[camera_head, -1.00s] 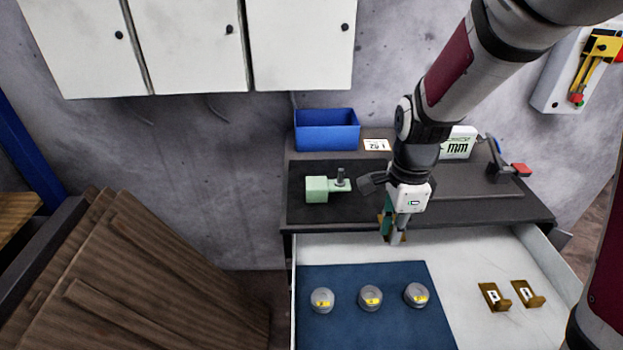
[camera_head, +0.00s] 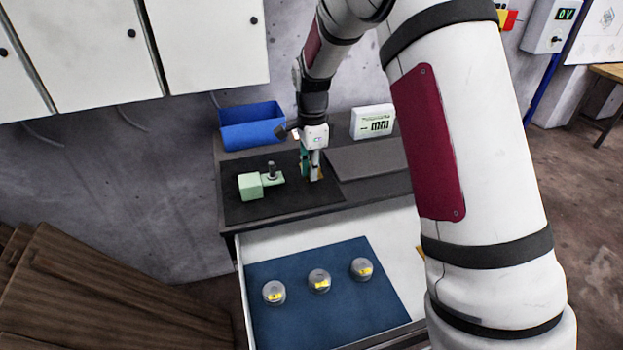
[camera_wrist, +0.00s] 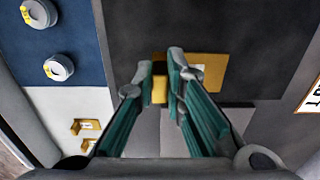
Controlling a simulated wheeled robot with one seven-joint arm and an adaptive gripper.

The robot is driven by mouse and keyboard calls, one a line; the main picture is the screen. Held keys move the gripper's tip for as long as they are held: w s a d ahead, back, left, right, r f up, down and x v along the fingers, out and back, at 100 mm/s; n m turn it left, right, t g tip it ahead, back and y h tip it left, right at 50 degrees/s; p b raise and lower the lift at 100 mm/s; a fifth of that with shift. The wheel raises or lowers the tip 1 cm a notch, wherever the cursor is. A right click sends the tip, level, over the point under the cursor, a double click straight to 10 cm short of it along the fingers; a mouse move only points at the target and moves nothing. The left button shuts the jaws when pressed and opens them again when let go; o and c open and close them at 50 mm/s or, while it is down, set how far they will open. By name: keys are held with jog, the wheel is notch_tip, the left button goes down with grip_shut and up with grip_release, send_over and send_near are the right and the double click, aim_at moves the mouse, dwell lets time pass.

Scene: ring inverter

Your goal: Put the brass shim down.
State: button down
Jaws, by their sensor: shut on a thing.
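My gripper (camera_head: 312,176) is over the black mat on the bench, to the right of the green fixture with its dark post (camera_head: 252,186). It is shut on the brass shim (camera_head: 321,173), which is mostly hidden by the fingers in the head view. In the wrist view, my gripper (camera_wrist: 161,68) has one part of the brass shim (camera_wrist: 160,90) between its fingertips, and a flat brass part (camera_wrist: 208,72) shows to the right of them. The shim is at or close above the mat; I cannot tell whether it touches.
A blue bin (camera_head: 252,136) and a white display box (camera_head: 373,122) stand behind. A grey plate (camera_head: 370,160) lies to the right. The open drawer below has three round grey pieces on a blue mat (camera_head: 375,297). Two brass brackets (camera_wrist: 88,126) lie in the drawer.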

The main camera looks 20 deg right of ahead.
jog(key=shift+w+f+p, duration=0.15)
jog(key=shift+f+p, duration=0.15)
jog(key=shift+f, duration=1.4)
jog(key=shift+f, duration=0.1)
jog(key=c, duration=1.7)
grip_release()
jog(key=shift+f, duration=0.1)
jog(key=shift+o, duration=0.2)
